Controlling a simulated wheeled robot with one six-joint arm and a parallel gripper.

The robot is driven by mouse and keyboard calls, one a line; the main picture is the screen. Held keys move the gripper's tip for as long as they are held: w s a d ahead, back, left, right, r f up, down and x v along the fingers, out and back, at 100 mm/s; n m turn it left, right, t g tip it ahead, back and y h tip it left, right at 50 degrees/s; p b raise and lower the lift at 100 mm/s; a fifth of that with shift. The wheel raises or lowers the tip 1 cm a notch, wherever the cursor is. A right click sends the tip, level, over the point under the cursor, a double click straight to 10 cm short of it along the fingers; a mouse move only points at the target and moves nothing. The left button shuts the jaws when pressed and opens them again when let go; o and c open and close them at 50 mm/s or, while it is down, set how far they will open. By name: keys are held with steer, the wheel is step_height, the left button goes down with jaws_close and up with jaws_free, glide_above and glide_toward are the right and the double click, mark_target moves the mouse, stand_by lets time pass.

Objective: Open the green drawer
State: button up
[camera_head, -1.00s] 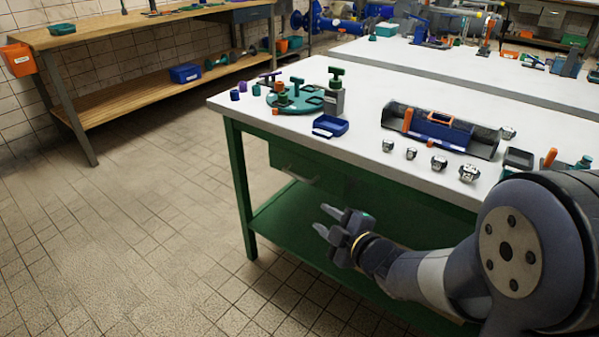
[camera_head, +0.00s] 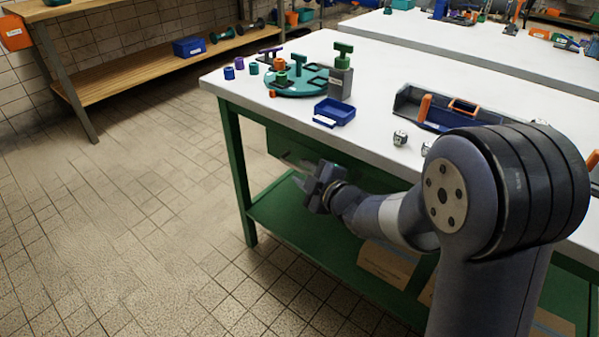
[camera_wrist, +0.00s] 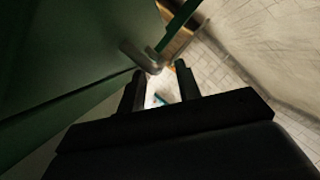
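The green drawer (camera_head: 282,142) is set under the white top of the green workbench, near its left corner, and looks shut. Its grey handle (camera_head: 293,161) is partly hidden by my gripper (camera_head: 310,176), which is in front of the drawer. In the wrist view the drawer front (camera_wrist: 75,45) fills the upper left. The bent handle (camera_wrist: 138,54) sticks out just beyond the fingertips. My gripper (camera_wrist: 160,76) is open, with a clear gap between its two dark fingers. The handle's end shows between the tips, but I cannot tell if they touch it.
The workbench top (camera_head: 250,110) carries a teal round fixture (camera_head: 297,88), a blue tray (camera_head: 335,112) and a toolbox (camera_head: 440,112). Cardboard boxes (camera_head: 387,262) sit on the green lower shelf (camera_head: 285,220). The tiled floor (camera_head: 150,220) to the left is clear.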

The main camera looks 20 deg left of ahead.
steer(key=shift+x, duration=1.2)
steer(key=shift+c, duration=0.5)
jaws_close()
